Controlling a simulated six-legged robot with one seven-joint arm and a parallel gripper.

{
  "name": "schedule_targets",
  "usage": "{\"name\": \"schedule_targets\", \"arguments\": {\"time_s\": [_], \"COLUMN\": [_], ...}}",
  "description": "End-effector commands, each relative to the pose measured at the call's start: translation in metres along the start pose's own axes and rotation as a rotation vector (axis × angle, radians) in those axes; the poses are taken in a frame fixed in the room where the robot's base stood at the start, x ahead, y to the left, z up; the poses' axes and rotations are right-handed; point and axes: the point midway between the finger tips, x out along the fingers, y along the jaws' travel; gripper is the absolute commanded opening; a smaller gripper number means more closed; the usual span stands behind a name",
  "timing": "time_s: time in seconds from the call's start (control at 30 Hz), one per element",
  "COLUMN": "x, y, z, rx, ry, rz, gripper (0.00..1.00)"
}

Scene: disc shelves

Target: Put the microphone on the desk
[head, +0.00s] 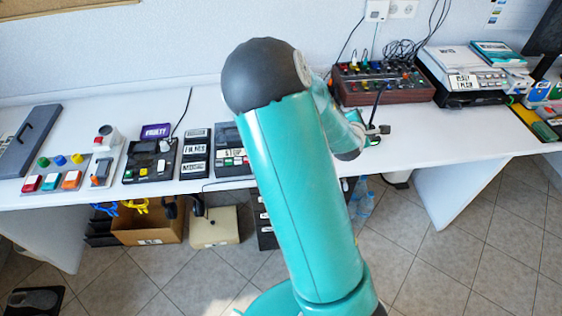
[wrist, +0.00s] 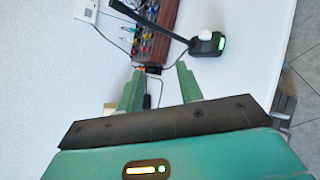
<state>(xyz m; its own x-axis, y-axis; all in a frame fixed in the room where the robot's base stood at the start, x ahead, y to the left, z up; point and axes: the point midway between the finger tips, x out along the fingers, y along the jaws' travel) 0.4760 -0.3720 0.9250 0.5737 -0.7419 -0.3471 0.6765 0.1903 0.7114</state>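The microphone (wrist: 206,44) has a dark base with a lit green patch, a pale knob and a long thin black neck. In the wrist view it lies ahead of my gripper and appears to rest on the white desk (wrist: 250,70). In the head view its neck (head: 378,103) rises just right of my arm, in front of the mixer. My gripper (wrist: 159,83) is open, with two green fingers apart and nothing between them. The microphone is beyond the fingertips, not touching them. In the head view my arm hides most of the gripper.
A wood-sided mixer (head: 385,84) with cables stands behind the microphone. A grey device (head: 465,75) is to its right. Button boxes and a black device (head: 152,160) fill the left desk. Bare desk shows right of the microphone. A cardboard box (head: 150,226) is below.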

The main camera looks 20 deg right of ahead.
Motion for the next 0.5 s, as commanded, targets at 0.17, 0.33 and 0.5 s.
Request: {"name": "schedule_targets", "arguments": {"time_s": [0.17, 0.33, 0.5], "x": [-0.043, -0.103, -0.175], "y": [0.019, 0.048, 0.078], "z": [-0.043, -0.076, -0.093], "rx": [0.423, 0.753, 1.004], "ry": [0.198, 0.366, 0.500], "rz": [-0.145, -0.306, -0.482], "gripper": [0.37, 0.37, 0.37]}}
